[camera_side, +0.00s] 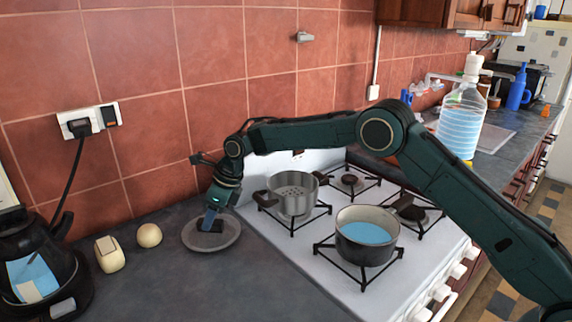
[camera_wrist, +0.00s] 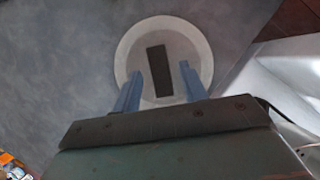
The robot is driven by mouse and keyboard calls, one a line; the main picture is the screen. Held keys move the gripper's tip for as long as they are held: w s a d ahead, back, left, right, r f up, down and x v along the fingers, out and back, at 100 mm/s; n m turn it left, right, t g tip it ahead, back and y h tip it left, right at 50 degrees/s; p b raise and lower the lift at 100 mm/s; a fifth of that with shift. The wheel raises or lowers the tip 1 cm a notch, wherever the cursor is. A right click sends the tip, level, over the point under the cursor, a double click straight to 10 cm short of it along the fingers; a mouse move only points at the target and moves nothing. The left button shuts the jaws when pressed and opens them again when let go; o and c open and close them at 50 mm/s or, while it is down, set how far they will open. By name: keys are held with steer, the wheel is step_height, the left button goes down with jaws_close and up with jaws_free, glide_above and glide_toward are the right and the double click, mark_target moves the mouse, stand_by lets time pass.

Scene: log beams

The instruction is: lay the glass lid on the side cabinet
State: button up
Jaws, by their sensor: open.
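The glass lid (camera_side: 228,236) is a round grey disc with a dark bar handle, lying flat on the dark counter left of the stove. It also shows in the wrist view (camera_wrist: 198,47), with its dark handle (camera_wrist: 159,71) upright in the picture. My gripper (camera_side: 212,222) is over the lid, fingers pointing down at the handle. In the wrist view its two blue fingers (camera_wrist: 161,80) are apart, one on each side of the handle, with gaps visible. Whether the fingertips touch the lid is unclear. No side cabinet can be clearly identified.
The front counter is clear.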

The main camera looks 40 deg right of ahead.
steer(key=v, duration=1.1)
steer(key=shift+r, duration=0.1)
steer(key=s+d+r+n+h, duration=0.1)
steer(key=s+d+r+n, duration=0.3)
steer(key=s, duration=0.3)
steer(key=s+d+r+n+t, duration=0.1)
steer(key=s+d+r+n, duration=0.2)
steer(key=s+r+n, duration=0.3)
steer(key=s+d+r+n+h, duration=0.1)
steer(key=s+d+r+n, duration=0.25)
steer(key=s, duration=0.35)
steer(key=s+d+f+n, duration=0.2)
steer(key=s+n, duration=0.2)
steer(key=s, duration=0.4)
steer(key=s+d+f+n+h, duration=0.1)
steer(key=s+d+f+n, duration=0.1)
steer(key=s+n, duration=0.3)
steer(key=s+d+f+n+t, duration=0.1)
steer(key=s+d+f+n, duration=0.1)
steer(key=s, duration=0.8)
steer(key=shift+s+d+n, duration=0.4)
steer(key=shift+d+n, duration=0.4)
steer(key=shift+n, duration=0.45)
